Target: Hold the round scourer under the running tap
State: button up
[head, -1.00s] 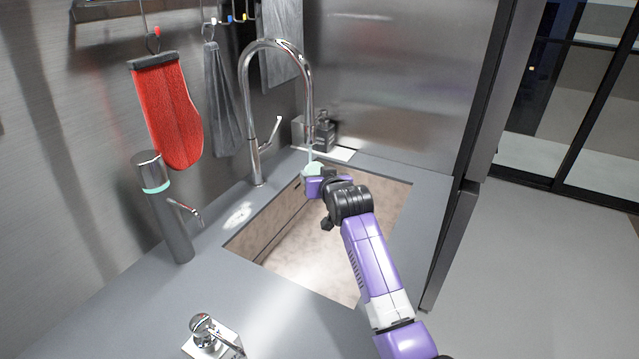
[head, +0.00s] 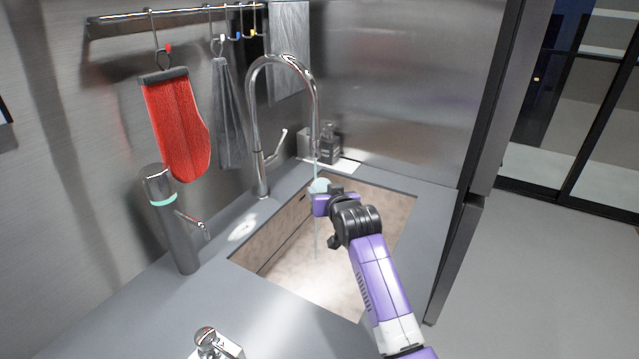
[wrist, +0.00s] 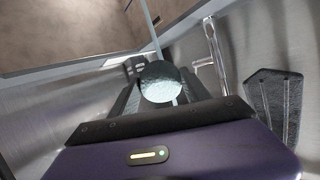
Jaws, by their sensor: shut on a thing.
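The round scourer (head: 319,186) is a pale teal disc held at the tip of my gripper (head: 324,196), over the far part of the sink. It also shows in the wrist view (wrist: 160,82), held between the dark fingers. My gripper is shut on it. The chrome tap (head: 258,130) arches over the sink, and its spout (head: 315,130) is above the scourer. A thin stream of water (head: 316,240) shows below the scourer, and a thin line runs between spout and scourer. The tap also shows in the wrist view (wrist: 215,55).
The sink (head: 300,262) has a brown basin set in a grey counter (head: 150,315). A steel dispenser (head: 172,220) stands left of it, and a dark bottle (head: 329,143) behind. A red mitt (head: 178,130) and grey cloth (head: 228,115) hang on the wall.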

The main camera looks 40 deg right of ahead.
jog(key=s+a+p, duration=0.2)
jog(key=s+p, duration=0.1)
jog(key=s, duration=0.2)
jog(key=shift+s+a, duration=0.15)
jog(key=shift+s, duration=0.15)
dwell(0.5)
dwell(0.9)
jog(key=s+a+r+p, duration=0.2)
jog(key=s+r+p, duration=0.2)
jog(key=p, duration=0.1)
jog(key=shift+s+p, duration=0.3)
dwell(0.8)
